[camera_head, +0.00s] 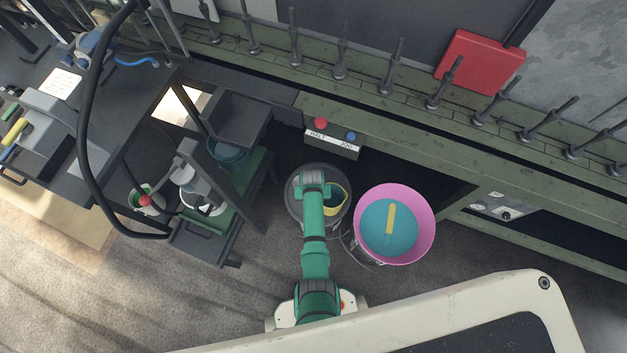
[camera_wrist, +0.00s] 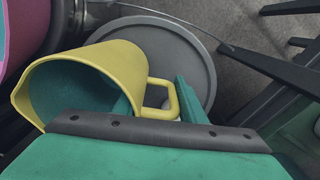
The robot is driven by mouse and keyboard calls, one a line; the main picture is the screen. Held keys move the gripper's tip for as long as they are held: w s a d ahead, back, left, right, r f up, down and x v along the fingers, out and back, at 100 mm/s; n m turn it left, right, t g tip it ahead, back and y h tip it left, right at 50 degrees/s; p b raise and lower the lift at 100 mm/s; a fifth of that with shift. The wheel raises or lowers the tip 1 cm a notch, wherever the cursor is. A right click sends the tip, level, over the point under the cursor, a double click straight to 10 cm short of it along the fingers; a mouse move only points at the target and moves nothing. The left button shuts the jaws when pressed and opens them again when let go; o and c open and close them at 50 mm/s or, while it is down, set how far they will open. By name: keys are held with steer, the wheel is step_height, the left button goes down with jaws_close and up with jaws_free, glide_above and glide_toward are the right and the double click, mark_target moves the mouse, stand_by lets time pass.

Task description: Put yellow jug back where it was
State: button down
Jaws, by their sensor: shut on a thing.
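The yellow jug (camera_wrist: 125,62) has a teal inside and a yellow handle, and it lies tilted in the wrist view with its mouth toward the lower left. In the head view the jug (camera_head: 343,206) shows beside the end of my green arm. My gripper (camera_wrist: 160,100) is shut on the jug's handle, with a green finger on each side of it; it also shows in the head view (camera_head: 325,195). The jug is over a round grey lid or platform (camera_wrist: 200,60); I cannot tell whether they touch. The arm hides part of the jug in the head view.
A pink tub (camera_head: 428,225) with teal contents and a yellow strip stands close on the right. A green machine bench (camera_head: 420,125) with several upright spindles runs behind, with a red-and-blue button box (camera_head: 333,142). A dark cart (camera_head: 205,245) stands left. Carpet is clear at lower left.

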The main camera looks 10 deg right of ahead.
steer(key=shift+a+f, duration=0.1)
steer(key=shift+f, duration=0.1)
steer(key=c, duration=1.1)
jaws_free()
step_height(320, 180, up, 12)
steer(key=shift+r, duration=0.15)
